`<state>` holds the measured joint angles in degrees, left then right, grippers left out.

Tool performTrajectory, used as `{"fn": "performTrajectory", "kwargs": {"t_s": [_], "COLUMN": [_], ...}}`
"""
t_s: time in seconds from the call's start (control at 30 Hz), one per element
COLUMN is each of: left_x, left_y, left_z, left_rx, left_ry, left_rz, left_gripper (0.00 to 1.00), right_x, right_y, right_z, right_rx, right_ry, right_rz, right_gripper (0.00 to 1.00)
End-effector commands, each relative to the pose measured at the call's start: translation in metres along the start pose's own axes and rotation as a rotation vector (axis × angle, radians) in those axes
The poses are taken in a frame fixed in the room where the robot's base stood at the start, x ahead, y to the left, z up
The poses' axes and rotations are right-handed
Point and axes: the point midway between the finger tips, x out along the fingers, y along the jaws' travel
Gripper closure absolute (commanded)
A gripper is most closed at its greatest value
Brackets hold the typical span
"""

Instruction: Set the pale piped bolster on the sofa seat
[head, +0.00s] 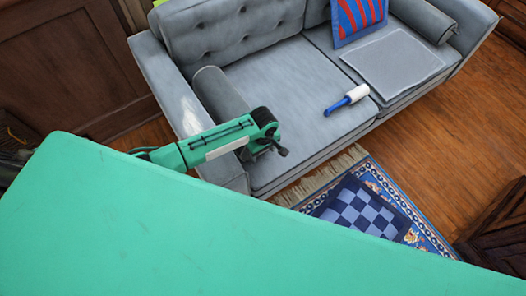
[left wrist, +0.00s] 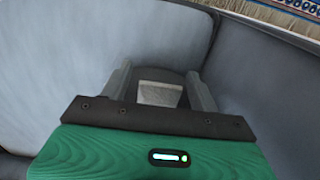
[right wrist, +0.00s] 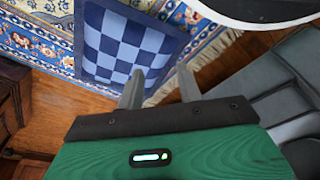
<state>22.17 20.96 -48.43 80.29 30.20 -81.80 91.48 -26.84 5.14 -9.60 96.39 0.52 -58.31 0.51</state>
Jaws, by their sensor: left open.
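No pale piped bolster shows clearly. The grey sofa (head: 300,95) has a grey bolster (head: 220,95) at its left arm and another grey bolster (head: 428,18) at its right end. I cannot tell whether either is the named one. My left gripper (head: 277,148) hangs over the front left of the seat, just right of the left bolster. Its fingers are apart in the left wrist view (left wrist: 158,82). A small pale block (left wrist: 160,94) shows between them, and I cannot tell what it is. My right gripper (right wrist: 158,84) is open and empty above the rug side.
A blue-handled white roller (head: 347,99) lies on the seat. A red and blue cushion (head: 358,18) leans on the backrest. A flat grey pad (head: 392,62) covers the right seat. The seat's middle is mostly clear.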

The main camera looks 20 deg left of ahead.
Motion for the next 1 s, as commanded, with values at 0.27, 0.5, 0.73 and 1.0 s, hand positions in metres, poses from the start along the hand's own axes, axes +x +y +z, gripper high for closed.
{"fn": "performTrajectory", "kwargs": {"t_s": [0.27,0.5,0.73,1.0], "left_x": [-0.056,-0.099,-0.114,-0.114], "left_y": [0.0,0.001,0.0,0.0], "left_z": [0.0,0.0,0.0,0.0], "left_rx": [0.0,-0.001,-0.001,-0.001], "left_ry": [0.0,0.0,0.0,0.0], "left_rz": [0.003,0.001,0.0,0.0], "left_gripper": [0.38,0.38,0.38,0.38], "right_x": [0.027,0.043,0.048,0.049], "right_y": [0.003,0.005,0.006,0.006], "right_z": [0.02,0.032,0.036,0.036], "right_rx": [-0.006,-0.009,-0.01,-0.01], "right_ry": [-0.015,-0.016,-0.016,-0.015], "right_rz": [0.004,0.008,0.009,0.009], "right_gripper": [0.64,0.64,0.64,0.64]}}
